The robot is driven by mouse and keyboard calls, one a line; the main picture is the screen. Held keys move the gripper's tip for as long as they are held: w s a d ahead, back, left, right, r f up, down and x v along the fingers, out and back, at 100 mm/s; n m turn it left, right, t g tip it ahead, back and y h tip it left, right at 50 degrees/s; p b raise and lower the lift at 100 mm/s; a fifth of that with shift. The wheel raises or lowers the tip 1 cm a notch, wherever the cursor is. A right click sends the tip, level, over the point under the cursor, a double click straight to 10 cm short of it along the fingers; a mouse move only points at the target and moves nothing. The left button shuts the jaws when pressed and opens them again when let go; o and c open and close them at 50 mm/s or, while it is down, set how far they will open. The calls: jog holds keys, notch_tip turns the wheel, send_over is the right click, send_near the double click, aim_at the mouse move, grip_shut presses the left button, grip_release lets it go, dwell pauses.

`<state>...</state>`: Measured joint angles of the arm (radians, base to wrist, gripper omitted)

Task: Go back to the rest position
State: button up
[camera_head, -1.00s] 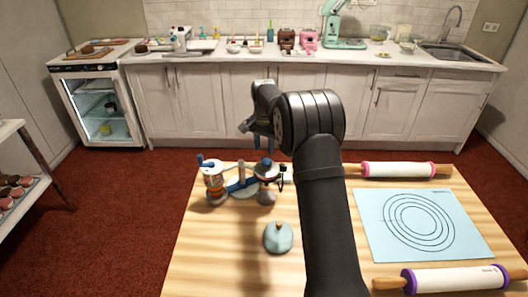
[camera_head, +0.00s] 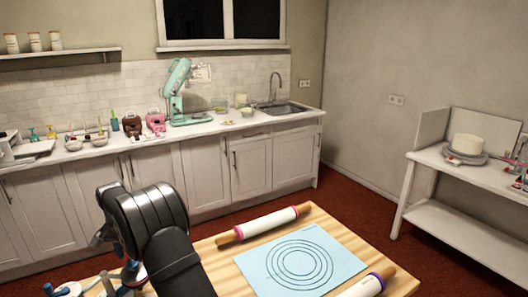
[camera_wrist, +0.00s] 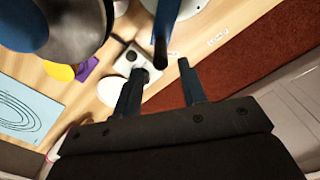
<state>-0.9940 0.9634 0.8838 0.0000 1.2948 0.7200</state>
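My arm rises from the bottom left of the head view, and its wrist end hides most of my gripper there. In the wrist view my gripper (camera_wrist: 161,70) shows two dark fingers standing apart, so it is open. No thing is clearly held between them. A dark upright post (camera_wrist: 160,38) stands just beyond the fingertips; I cannot tell whether it touches them. A large rounded grey-and-blue object (camera_wrist: 78,28) is at the upper left, close to the camera. Blue and grey tools (camera_head: 70,289) show partly at the lower left of the head view, beside my arm.
The wooden table (camera_head: 228,254) holds a pink-ended rolling pin (camera_head: 264,223), a light blue mat (camera_head: 335,250) and a purple-ended rolling pin (camera_head: 368,284). A counter (camera_head: 190,130) with a mint mixer (camera_head: 178,92) runs behind. A white cake (camera_head: 468,144) stands on a side bench (camera_head: 440,157).

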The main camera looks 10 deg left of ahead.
notch_tip(320, 180, down, 3)
jog(key=shift+r, duration=0.2)
jog(key=shift+w+a, duration=0.1)
jog(key=shift+a, duration=0.35)
